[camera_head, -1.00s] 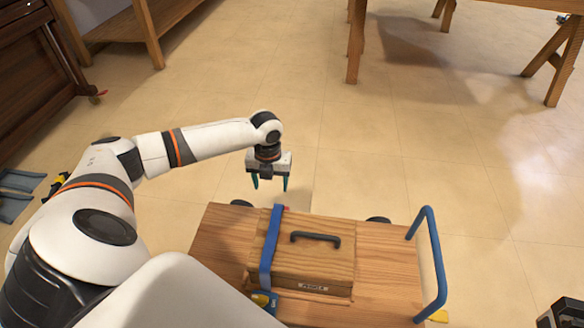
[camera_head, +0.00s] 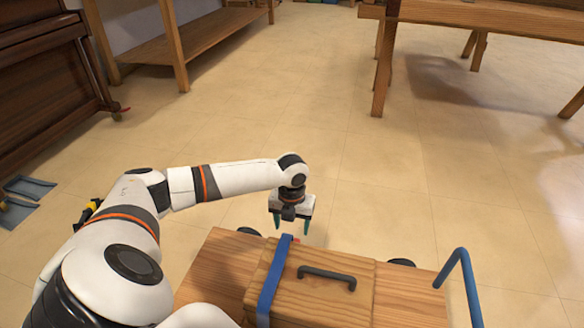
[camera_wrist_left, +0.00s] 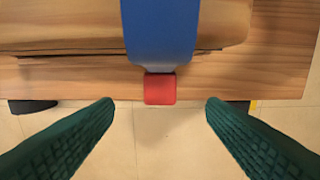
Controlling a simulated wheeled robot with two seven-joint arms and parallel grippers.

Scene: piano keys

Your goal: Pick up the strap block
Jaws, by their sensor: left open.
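A small red block (camera_wrist_left: 160,89), which I take as the strap block, sits at the end of a blue strap (camera_wrist_left: 160,30) in the left wrist view. The strap (camera_head: 273,277) runs over a wooden box (camera_head: 325,298) in the head view. My left gripper (camera_head: 292,231) is open and empty at the far edge of the cart, close to the strap's far end. In the left wrist view its green fingers (camera_wrist_left: 160,103) stand apart on either side of the red block, not touching it. My right gripper is not in view.
The box has a dark handle (camera_head: 327,274) and sits on a wooden cart (camera_head: 218,264) with a blue push bar (camera_head: 466,275) at the right. A dark piano (camera_head: 45,75) and wooden tables (camera_head: 480,18) stand farther back. Open tiled floor lies beyond the cart.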

